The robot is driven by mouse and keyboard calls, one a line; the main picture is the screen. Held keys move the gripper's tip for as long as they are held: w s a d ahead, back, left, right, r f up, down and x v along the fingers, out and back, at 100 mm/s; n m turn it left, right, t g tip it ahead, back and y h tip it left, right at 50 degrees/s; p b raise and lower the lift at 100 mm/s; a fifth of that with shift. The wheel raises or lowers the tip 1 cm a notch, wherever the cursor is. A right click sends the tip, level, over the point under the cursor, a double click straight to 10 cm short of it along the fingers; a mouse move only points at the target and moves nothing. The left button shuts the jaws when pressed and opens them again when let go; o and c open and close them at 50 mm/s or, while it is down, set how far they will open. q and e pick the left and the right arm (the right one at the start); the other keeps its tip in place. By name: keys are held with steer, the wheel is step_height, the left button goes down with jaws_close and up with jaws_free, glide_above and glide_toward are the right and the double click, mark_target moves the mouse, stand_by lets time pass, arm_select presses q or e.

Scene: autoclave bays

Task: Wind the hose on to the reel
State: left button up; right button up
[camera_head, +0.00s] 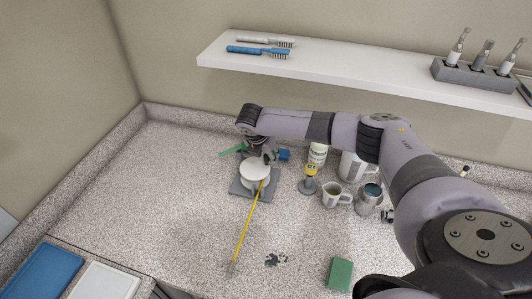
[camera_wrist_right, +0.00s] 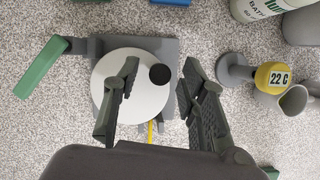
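The reel shows as a white disc (camera_head: 254,173) on a square grey base (camera_head: 240,188) in the middle of the counter. In the wrist view the disc (camera_wrist_right: 112,85) carries a dark round knob (camera_wrist_right: 160,74) near its right edge. The yellow hose (camera_head: 245,232) runs from the reel toward the counter's front, laid out nearly straight. A green bar (camera_wrist_right: 42,66) on a grey arm sticks out at the reel's left. My right gripper (camera_wrist_right: 160,68) is open above the reel, its fingers either side of the knob; contact cannot be told. My left gripper is not in view.
Right of the reel stand a yellow-topped "22 C" post (camera_head: 309,178), a white bottle (camera_head: 318,153), jugs (camera_head: 336,195) and a metal cup (camera_head: 369,198). A green block (camera_head: 340,273) lies in front. A shelf (camera_head: 350,75) hangs behind.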

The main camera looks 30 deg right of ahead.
steer(key=shift+w+d+f, duration=0.1)
steer(key=shift+f, duration=0.15)
jaws_close()
stand_by(0.4)
